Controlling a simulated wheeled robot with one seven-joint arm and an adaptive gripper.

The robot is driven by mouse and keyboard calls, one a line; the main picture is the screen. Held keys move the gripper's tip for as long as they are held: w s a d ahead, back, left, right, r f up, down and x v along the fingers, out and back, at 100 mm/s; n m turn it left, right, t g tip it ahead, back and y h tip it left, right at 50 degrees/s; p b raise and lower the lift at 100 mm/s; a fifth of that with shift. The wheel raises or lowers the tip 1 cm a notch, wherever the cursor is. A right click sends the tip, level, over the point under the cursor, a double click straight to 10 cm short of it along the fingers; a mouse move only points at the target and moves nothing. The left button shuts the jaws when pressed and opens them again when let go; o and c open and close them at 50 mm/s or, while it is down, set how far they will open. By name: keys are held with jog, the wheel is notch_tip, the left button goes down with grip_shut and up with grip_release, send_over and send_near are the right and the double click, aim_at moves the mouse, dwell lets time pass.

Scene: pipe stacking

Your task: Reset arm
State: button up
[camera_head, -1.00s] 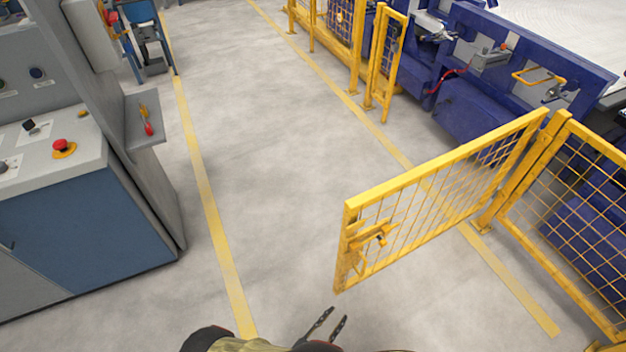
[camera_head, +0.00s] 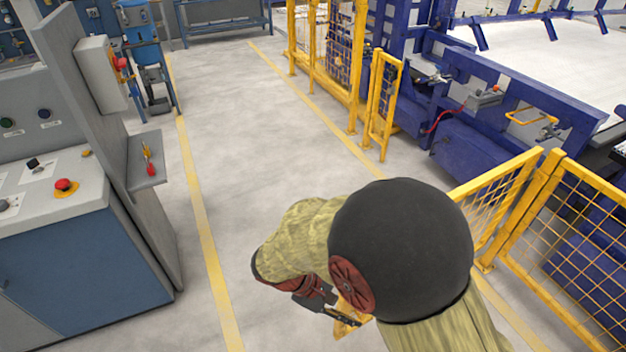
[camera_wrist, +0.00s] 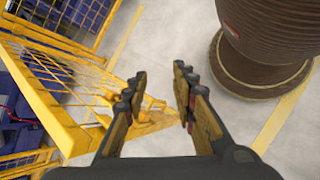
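My gripper (camera_wrist: 158,88) is open and empty in the wrist view, its two fingers apart with floor and part of the yellow gate between and beyond them. In the head view my arm is raised at the lower middle, and my gripper (camera_head: 338,316) is mostly hidden behind my arm. No pipe shows in my gripper.
A yellow mesh gate (camera_head: 500,190) stands behind my arm at the right; it also shows in the wrist view (camera_wrist: 75,95). A grey-blue control cabinet (camera_head: 80,260) stands at the left. A large brown ribbed cylinder (camera_wrist: 265,35) is at the wrist view's upper right. The aisle ahead is clear.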

jog(key=s+d+r+m+t+y, duration=0.2)
jog(key=d+r+m+y, duration=0.1)
jog(key=r, duration=0.5)
jog(key=s+d+r+m+t+y, duration=0.2)
jog(key=s+d+r+m, duration=0.1)
jog(key=r, duration=0.5)
jog(key=s+d+r+m+t+y, duration=0.2)
jog(key=s+d+r+m+y, duration=0.1)
jog(key=r, duration=0.6)
jog(key=shift+s+m+y+p, duration=0.15)
jog(key=shift+m+y+p, duration=0.2)
jog(key=shift+m, duration=0.25)
jog(key=shift+o, duration=0.4)
dwell(0.9)
